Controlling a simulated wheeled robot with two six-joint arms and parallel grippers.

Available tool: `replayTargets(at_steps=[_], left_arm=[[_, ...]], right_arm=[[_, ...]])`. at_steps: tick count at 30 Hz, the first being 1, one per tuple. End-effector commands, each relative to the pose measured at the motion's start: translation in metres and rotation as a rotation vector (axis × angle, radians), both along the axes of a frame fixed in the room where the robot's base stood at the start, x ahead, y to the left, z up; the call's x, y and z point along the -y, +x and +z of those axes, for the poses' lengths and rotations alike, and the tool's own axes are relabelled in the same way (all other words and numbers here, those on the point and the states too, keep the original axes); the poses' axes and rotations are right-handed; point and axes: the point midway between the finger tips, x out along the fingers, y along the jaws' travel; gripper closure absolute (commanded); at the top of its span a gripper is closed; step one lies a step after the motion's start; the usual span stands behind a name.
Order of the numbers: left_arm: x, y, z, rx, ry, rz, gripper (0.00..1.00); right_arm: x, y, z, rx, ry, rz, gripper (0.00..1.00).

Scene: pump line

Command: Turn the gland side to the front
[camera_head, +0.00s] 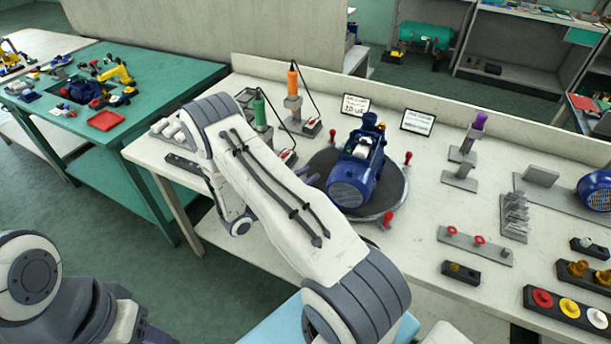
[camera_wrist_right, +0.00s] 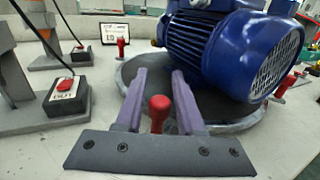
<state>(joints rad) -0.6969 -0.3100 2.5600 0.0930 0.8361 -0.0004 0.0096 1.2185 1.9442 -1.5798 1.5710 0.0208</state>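The blue pump (camera_head: 357,168) sits on a round dark turntable (camera_head: 399,203) on the white bench. Its ribbed motor end with the fan grille points to the front in the head view; the grille (camera_wrist_right: 277,66) faces right in the right wrist view. I cannot tell which side is the gland side. Red knobs stand around the turntable rim. My right gripper (camera_wrist_right: 159,72) is open at the turntable's left edge, its purple fingers either side of a red knob (camera_wrist_right: 160,106), with visible gaps. In the head view my arm hides most of that gripper. My left gripper (camera_head: 153,336) barely shows at the bottom.
Left of the turntable stand a green-handled tool (camera_head: 260,110) and an orange-handled tool (camera_head: 293,80) with cabled boxes. Two sign cards (camera_head: 417,122) stand behind. Brackets, a rack with red knobs (camera_head: 476,241) and a button box (camera_head: 568,307) are at the right.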

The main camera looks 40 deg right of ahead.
Motion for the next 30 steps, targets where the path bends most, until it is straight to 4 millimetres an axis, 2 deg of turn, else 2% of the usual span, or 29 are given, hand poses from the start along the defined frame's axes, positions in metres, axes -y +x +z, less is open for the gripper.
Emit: replayTargets(at_steps=[1,2,3,30], left_arm=[[0.0,0.0,0.0,0.0,0.0,0.0,0.5],[0.0,0.0,0.0,0.0,0.0,0.0,0.5],[0.0,0.0,0.0,0.0,0.0,0.0,0.5],[0.0,0.0,0.0001,0.0,0.0,0.0,0.5]], right_arm=[[-0.0002,0.0001,0.0001,0.0,0.0,0.0,0.86],[-0.0002,0.0001,0.0001,0.0,0.0,0.0,0.97],[-0.0003,0.0001,0.0001,0.0,0.0,0.0,1.0],[-0.0009,0.0009,0.0005,0.001,0.0,0.002,1.0]])
